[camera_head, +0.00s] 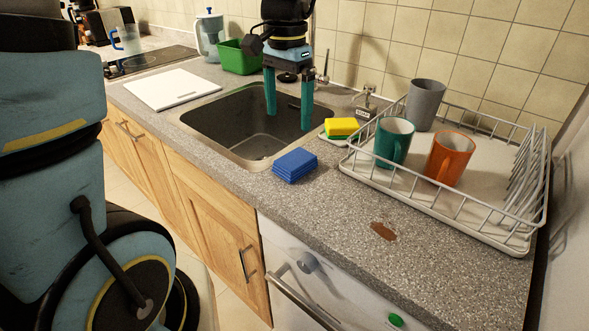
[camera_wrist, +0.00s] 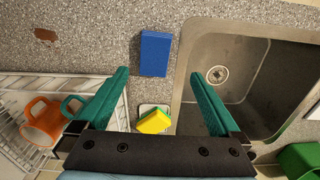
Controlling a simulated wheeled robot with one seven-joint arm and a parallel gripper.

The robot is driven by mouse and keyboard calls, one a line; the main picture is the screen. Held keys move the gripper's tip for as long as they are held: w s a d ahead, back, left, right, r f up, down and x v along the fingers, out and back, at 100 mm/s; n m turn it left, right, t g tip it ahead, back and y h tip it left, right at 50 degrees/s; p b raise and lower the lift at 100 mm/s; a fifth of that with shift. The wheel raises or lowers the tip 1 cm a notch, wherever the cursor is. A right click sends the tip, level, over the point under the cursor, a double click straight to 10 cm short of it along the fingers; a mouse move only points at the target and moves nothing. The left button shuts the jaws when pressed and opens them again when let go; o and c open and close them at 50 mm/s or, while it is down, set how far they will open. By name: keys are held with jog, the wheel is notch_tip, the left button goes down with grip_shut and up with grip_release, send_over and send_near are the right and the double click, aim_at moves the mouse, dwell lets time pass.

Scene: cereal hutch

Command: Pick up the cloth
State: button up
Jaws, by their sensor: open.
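The blue folded cloth (camera_head: 295,165) lies on the grey speckled counter, just in front of the sink's right front corner. In the wrist view the cloth (camera_wrist: 155,54) is ahead of my fingertips, near the top middle. My gripper (camera_head: 289,120) is open and empty, pointing down over the sink, behind the cloth in the head view. In the wrist view my gripper's two teal fingers (camera_wrist: 159,75) are spread wide, with the cloth lying beyond the gap between them. Nothing touches the cloth.
The sink (camera_head: 225,125) is empty. A yellow-green sponge (camera_head: 340,128) sits on a small dish. A white wire rack (camera_head: 440,195) at right holds teal, orange and grey cups. A brown stain (camera_head: 383,231) marks the counter. A white board (camera_head: 172,89) and green tub (camera_head: 236,58) are left.

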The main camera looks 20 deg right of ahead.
jog(key=d, duration=0.1)
send_over(295, 158)
notch_tip(295, 158, down, 5)
jog(key=shift+a+f+p, duration=0.1)
jog(key=shift+a+p, duration=0.05)
jog(key=shift+p, duration=0.25)
jog(key=shift+f+p, duration=0.85)
jog(key=shift+f, duration=1.9)
jog(key=shift+c, duration=0.4)
jog(key=c, duration=1.2)
jog(key=shift+o, duration=0.2)
notch_tip(295, 158, up, 10)
jog(key=b, duration=0.1)
jog(key=shift+b, duration=0.4)
